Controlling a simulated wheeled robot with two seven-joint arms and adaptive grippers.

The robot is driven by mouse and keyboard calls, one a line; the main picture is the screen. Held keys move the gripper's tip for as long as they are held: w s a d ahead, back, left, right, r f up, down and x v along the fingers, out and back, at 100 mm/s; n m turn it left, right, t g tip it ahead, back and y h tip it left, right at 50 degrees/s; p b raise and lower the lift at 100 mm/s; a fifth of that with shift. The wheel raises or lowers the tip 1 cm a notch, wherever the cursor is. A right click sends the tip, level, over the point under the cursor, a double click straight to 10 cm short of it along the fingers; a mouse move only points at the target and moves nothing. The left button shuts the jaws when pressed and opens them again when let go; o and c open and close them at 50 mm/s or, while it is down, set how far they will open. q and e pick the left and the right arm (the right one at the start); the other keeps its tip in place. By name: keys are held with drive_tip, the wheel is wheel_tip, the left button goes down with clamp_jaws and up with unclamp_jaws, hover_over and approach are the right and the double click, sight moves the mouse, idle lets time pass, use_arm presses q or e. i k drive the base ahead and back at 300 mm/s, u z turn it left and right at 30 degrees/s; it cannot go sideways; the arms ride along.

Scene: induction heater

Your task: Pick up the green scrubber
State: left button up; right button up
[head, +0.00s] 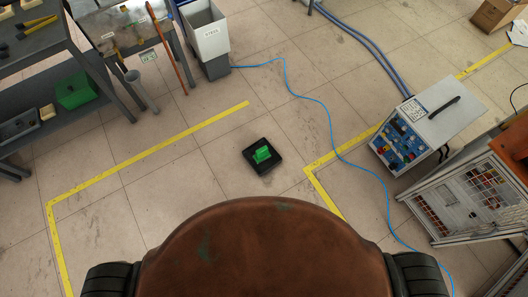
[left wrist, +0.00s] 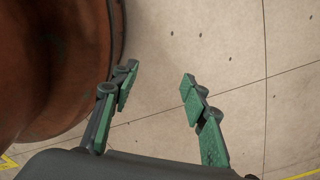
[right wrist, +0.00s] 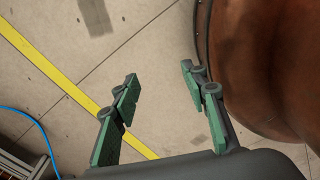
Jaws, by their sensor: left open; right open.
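The green scrubber (head: 262,154) sits on a black square pad (head: 250,165) on the tiled floor, ahead of my base in the head view. My left gripper (left wrist: 158,84) is open and empty in the left wrist view, above bare floor beside my brown base. My right gripper (right wrist: 159,78) is open and empty in the right wrist view, also beside my base. Neither gripper shows in the head view, and the scrubber shows in neither wrist view. Both grippers are away from it.
Yellow floor lines (head: 150,155) flank the pad. A blue cable (head: 325,112) crosses the floor to its right. A blue-fronted heater box (head: 428,122) and a metal cage (head: 465,200) stand at the right. A grey bin (head: 206,38) and benches stand at the back left. Floor around the pad is clear.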

sight(262, 154)
drive_tip(key=u, duration=0.2)
drive_tip(key=k, duration=0.25)
drive_tip(key=z, duration=0.75)
drive_tip(key=i, duration=1.25)
drive_tip(key=u, duration=0.4)
